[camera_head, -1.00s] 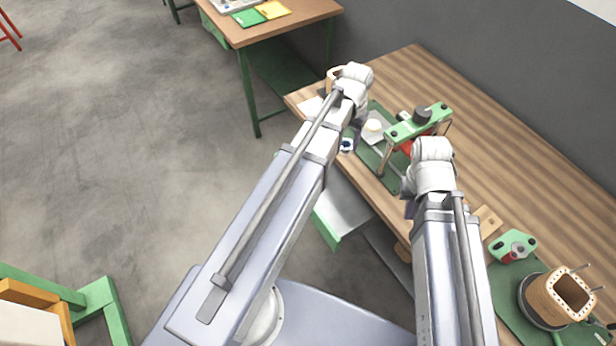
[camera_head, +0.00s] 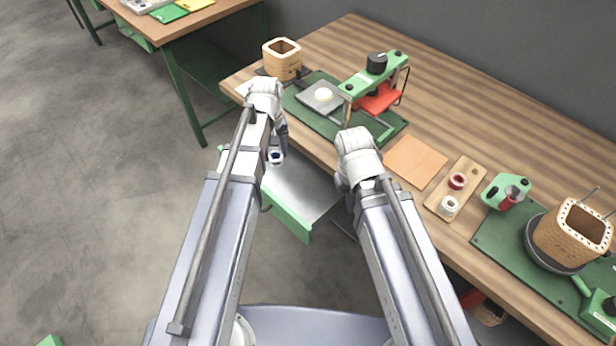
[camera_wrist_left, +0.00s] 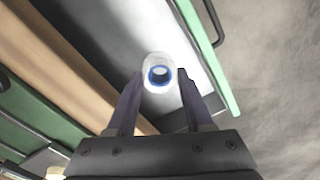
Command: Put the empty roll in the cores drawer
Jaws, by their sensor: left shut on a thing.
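A small white roll with a blue inner ring (camera_head: 276,157) hangs at my left gripper (camera_head: 277,143) in the head view. In the left wrist view the roll (camera_wrist_left: 158,78) sits between the two dark fingers of my left gripper (camera_wrist_left: 158,82), which is shut on it. An open drawer (camera_head: 300,192) with a green front projects from the bench, and the roll is over or near its far left end. The drawer floor (camera_wrist_left: 112,50) shows behind the roll in the left wrist view. My right gripper is hidden behind its wrist in the head view.
The wooden bench (camera_head: 440,100) carries a green press (camera_head: 372,80), a wooden coil former (camera_head: 282,60), a board with two small spools (camera_head: 455,190), and a larger coil former (camera_head: 572,235) at the right. Open floor lies left of the drawer.

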